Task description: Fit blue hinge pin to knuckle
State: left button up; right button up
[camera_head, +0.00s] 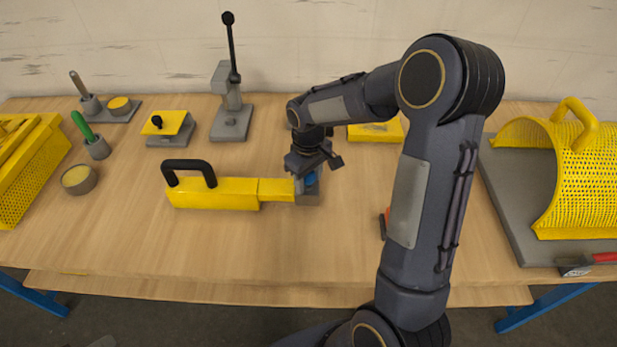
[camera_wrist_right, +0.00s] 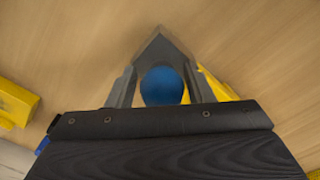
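The blue hinge pin (camera_head: 311,179) shows as a small blue patch below my right gripper (camera_head: 308,173), at the grey knuckle (camera_head: 308,198). The knuckle is a grey block at the right end of a yellow bar (camera_head: 225,193) with a black handle. In the right wrist view the pin's round blue head (camera_wrist_right: 162,86) fills the space between the grey fingers of my right gripper (camera_wrist_right: 161,88), which look shut on it. Grey metal shows behind the head. The pin's lower part is hidden, so I cannot tell how deep it sits. My left gripper is not in view.
A yellow block (camera_head: 376,132) lies behind my right arm. A grey lever press (camera_head: 230,112) stands at the back. Cups and a yellow-topped block (camera_head: 167,125) are at the left. A yellow perforated guard (camera_head: 580,170) sits on a grey plate at the right. The front-left table is clear.

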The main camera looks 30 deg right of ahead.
jog(key=shift+o, duration=0.9)
jog(key=shift+a, duration=0.1)
notch_tip(320, 180, up, 7)
jog(key=shift+f, duration=0.15)
jog(key=shift+r, duration=0.55)
